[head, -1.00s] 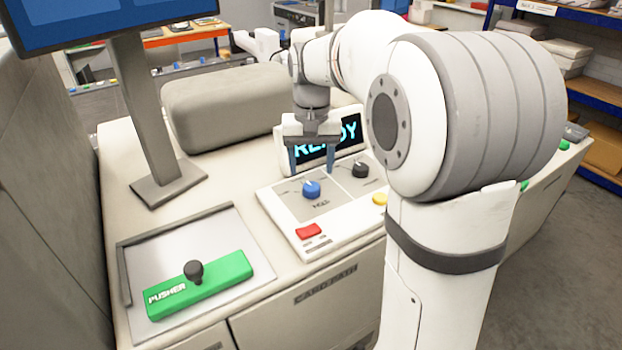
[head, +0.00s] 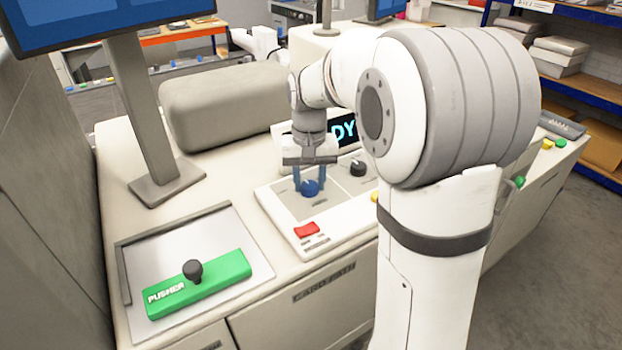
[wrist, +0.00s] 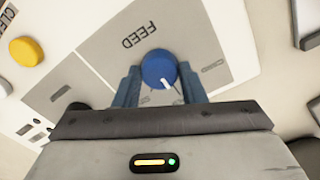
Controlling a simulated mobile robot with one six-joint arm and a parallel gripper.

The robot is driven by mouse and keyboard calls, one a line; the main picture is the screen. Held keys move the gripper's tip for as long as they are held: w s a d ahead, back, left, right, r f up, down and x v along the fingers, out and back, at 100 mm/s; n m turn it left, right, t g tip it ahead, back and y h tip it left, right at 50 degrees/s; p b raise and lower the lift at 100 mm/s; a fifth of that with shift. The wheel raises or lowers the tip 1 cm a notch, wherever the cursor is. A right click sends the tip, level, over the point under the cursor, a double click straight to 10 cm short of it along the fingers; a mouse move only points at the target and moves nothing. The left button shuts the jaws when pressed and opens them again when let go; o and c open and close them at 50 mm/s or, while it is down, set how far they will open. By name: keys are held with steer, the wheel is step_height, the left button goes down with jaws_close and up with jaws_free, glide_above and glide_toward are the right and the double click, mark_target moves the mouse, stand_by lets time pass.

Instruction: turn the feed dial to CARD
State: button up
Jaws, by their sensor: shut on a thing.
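The feed dial (head: 310,188) is a round blue knob on the control panel, beside the display. In the wrist view the blue dial (wrist: 157,67) sits beside the word FEED, with a white pointer mark towards the gripper's palm, slightly right. The wrist view shows my gripper (wrist: 159,72) shut on the dial.
A black knob (head: 358,168) is right of the dial, and a red button (head: 306,230) is in front. The lit display (head: 345,131) is partly hidden by my arm. A green pusher block (head: 200,284) lies on a metal plate at left. A monitor stand (head: 145,120) rises behind it.

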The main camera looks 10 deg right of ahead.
steer(key=shift+c, duration=1.4)
steer(key=shift+d, duration=0.15)
steer(key=shift+c, duration=0.5)
steer(key=shift+n, duration=0.3)
steer(key=n, duration=0.9)
steer(key=shift+n, duration=0.3)
